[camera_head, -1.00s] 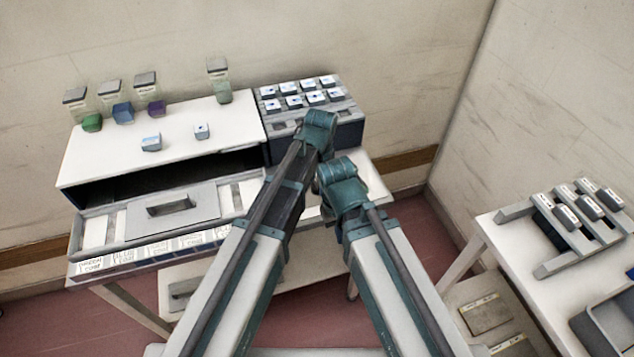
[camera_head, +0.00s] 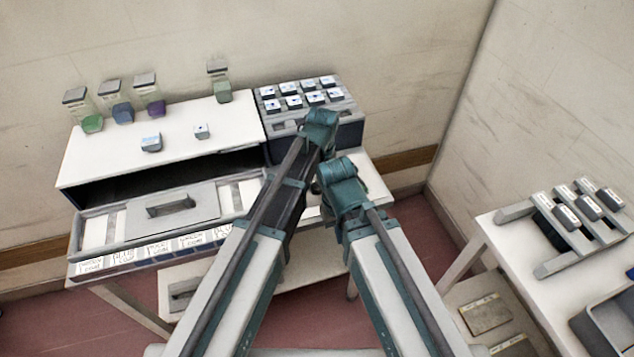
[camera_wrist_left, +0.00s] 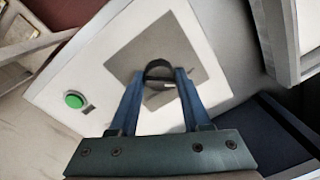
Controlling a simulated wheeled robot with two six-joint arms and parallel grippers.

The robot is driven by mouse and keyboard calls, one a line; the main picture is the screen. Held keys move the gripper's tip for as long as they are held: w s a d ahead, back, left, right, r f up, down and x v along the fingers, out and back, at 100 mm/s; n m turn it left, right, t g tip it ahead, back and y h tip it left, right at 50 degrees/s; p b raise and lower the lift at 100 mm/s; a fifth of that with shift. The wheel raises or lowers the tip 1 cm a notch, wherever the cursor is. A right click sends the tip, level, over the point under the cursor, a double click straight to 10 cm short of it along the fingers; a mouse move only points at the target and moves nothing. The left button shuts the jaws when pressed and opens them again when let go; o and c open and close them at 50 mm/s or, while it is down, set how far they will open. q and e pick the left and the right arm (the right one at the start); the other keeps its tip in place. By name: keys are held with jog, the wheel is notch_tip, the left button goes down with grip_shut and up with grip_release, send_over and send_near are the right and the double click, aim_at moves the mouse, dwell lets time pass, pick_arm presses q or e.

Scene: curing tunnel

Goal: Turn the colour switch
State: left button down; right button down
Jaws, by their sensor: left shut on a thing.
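The colour switch (camera_wrist_left: 157,64) shows in the left wrist view as a dark round knob on a grey square plate (camera_wrist_left: 190,62) set in a white panel. My left gripper (camera_wrist_left: 161,84) has its two blue fingers on either side of the knob and is shut on it. In the head view my left wrist (camera_head: 320,128) is in front of the dark box at the back and hides the fingers and the switch. My right wrist (camera_head: 342,182) is just below it, and its fingers are hidden.
A green button (camera_wrist_left: 74,99) sits on the same panel. The dark box (camera_head: 350,134) carries several small blocks on top. A white shelf (camera_head: 100,155) with jars and cubes stands left, above an open drawer (camera_head: 75,235). A white table (camera_head: 500,240) with a rack stands right.

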pick_arm(q)
jog(key=shift+s+d, duration=0.1)
dwell(0.3)
jog(key=shift+c, duration=1.9)
grip_release()
jog(key=shift+r, duration=0.1)
notch_tip(320, 180, up, 14)
jog(key=p, duration=1.4)
jog(key=shift+d, duration=0.35)
jog(key=shift+f, duration=0.2)
